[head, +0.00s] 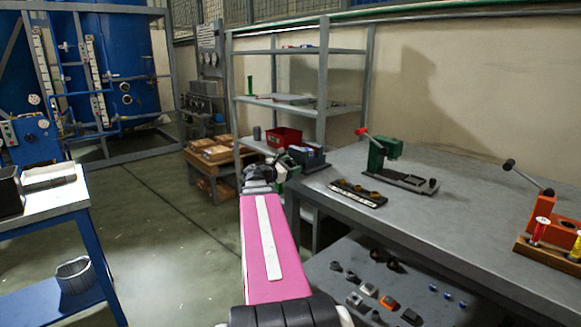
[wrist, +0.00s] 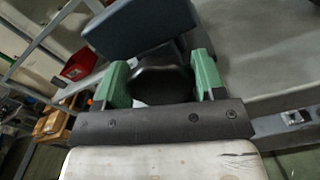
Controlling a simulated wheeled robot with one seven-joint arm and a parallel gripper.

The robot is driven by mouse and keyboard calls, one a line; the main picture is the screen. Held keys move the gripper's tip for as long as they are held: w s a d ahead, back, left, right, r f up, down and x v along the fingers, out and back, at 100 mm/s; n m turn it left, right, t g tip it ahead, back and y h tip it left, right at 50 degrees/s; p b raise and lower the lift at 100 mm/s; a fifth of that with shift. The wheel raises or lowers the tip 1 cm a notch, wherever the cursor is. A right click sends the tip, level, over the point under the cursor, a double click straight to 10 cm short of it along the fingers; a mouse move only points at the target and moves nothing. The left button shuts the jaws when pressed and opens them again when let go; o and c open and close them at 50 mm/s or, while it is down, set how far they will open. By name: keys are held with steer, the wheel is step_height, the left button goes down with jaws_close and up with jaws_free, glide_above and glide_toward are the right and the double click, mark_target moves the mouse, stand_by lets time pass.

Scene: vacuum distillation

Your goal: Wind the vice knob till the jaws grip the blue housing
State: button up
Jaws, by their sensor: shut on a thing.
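The vice (head: 312,158) is a dark blue-grey block at the near left corner of the grey workbench. In the wrist view its blue-grey body (wrist: 140,28) fills the top middle, just beyond my fingers. My gripper (wrist: 160,82) has green fingers, shut on the black vice knob (wrist: 160,88), which lies between them. In the head view my gripper (head: 284,175) is at the vice's left side, partly hidden by my pink arm. I cannot make out the blue housing or the jaw gap in either view.
On the workbench (head: 440,225) are a green press (head: 383,155) with a red-tipped lever, a dark strip of small parts (head: 357,193) and an orange device (head: 540,215). A red bin (head: 284,137) stands behind the vice. The left floor is open.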

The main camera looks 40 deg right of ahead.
steer(key=shift+m, duration=0.4)
steer(key=o, duration=0.9)
